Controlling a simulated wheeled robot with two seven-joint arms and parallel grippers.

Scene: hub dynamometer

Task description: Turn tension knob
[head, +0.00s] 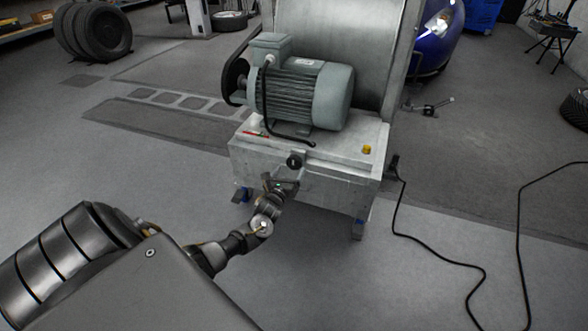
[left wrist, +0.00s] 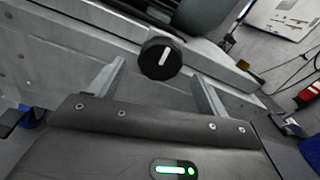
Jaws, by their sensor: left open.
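The tension knob (head: 294,162) is a round black knob on the front of the grey dynamometer base (head: 330,172). In the left wrist view the knob (left wrist: 160,59) shows a white pointer line, tilted slightly to the right of upright. My left gripper (head: 282,178) is just below the knob in the head view. In the left wrist view the left gripper (left wrist: 158,80) is open, with one finger on each side of the knob and gaps between. The knob appears just beyond the fingertips; no contact shows. My right gripper is not in view.
A grey-green motor (head: 305,92) sits on the base, with a large metal drum (head: 340,35) behind it. A yellow button (head: 367,149) is at the base's right. A black cable (head: 430,246) runs over the floor at right. The floor in front is otherwise clear.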

